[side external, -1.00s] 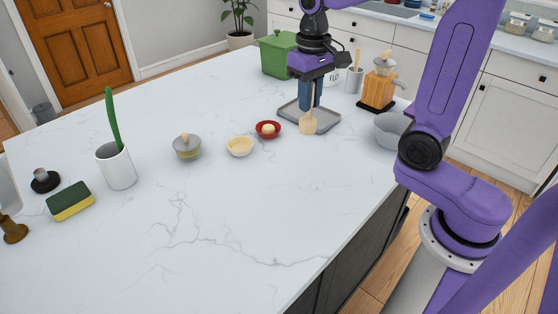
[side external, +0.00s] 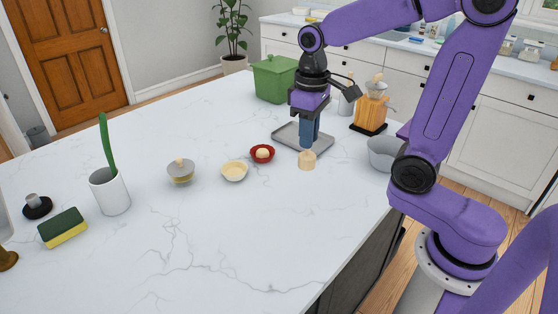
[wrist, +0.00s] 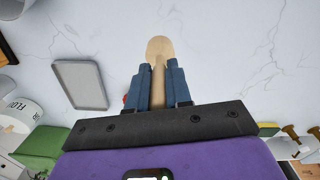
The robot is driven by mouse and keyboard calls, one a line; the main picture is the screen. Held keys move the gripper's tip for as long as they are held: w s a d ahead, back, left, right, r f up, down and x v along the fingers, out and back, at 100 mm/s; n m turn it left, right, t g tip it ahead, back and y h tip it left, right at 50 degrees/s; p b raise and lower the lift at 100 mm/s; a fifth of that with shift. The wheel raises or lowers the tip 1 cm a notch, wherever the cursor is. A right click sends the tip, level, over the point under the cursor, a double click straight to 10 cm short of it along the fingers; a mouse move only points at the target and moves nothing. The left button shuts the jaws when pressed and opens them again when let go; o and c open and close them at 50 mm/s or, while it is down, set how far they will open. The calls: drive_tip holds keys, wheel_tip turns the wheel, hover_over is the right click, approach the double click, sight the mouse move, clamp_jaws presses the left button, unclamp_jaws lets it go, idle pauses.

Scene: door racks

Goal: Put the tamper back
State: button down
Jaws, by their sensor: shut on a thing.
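My gripper (side external: 309,132) is shut on a light wooden tamper (side external: 306,160). It points down, and the tamper's wide pale end shows below the fingers, just off the front edge of the grey tray (side external: 285,138). I cannot tell whether that end touches the counter. In the wrist view the tamper (wrist: 159,50) sits between the two blue fingers, its shaft running between them and its round end beyond the tips. Most of the shaft is hidden in the side view.
A red bowl (side external: 262,157) and a cream bowl (side external: 234,172) lie left of the gripper. A grey bowl (side external: 381,156) and wooden grinder (side external: 368,116) stand right, a green bin (side external: 274,80) behind.

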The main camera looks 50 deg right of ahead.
drive_tip(key=shift+w+a+f, duration=0.1)
drive_tip(key=shift+w+f, duration=1.25)
drive_tip(key=shift+f, duration=0.4)
drive_tip(key=shift+w+a+f, duration=0.1)
drive_tip(key=shift+w+f, duration=1.2)
drive_tip(key=shift+f, duration=0.4)
drive_tip(key=shift+w+a+f, duration=0.1)
drive_tip(key=shift+w+f, duration=1.25)
drive_tip(key=shift+f, duration=0.4)
drive_tip(key=shift+f, duration=0.2)
drive_tip(key=c, duration=1)
unclamp_jaws()
drive_tip(key=shift+c, duration=0.2)
drive_tip(key=shift+r, duration=0.1)
wheel_tip(320, 180, up, 12)
drive_tip(key=shift+r, duration=0.15)
drive_tip(key=s+f+n, duration=0.2)
drive_tip(key=s+n, duration=0.1)
drive_tip(key=s, duration=0.6)
drive_tip(key=s+a+f+n, duration=0.1)
drive_tip(key=s+f+n, duration=0.1)
drive_tip(key=s, duration=0.7)
drive_tip(key=s+f+n, duration=0.2)
drive_tip(key=s+n, duration=0.2)
drive_tip(key=s, duration=0.5)
drive_tip(key=shift+a+f+n, duration=0.15)
drive_tip(key=shift+a+n, duration=0.15)
drive_tip(key=shift+a, duration=0.1)
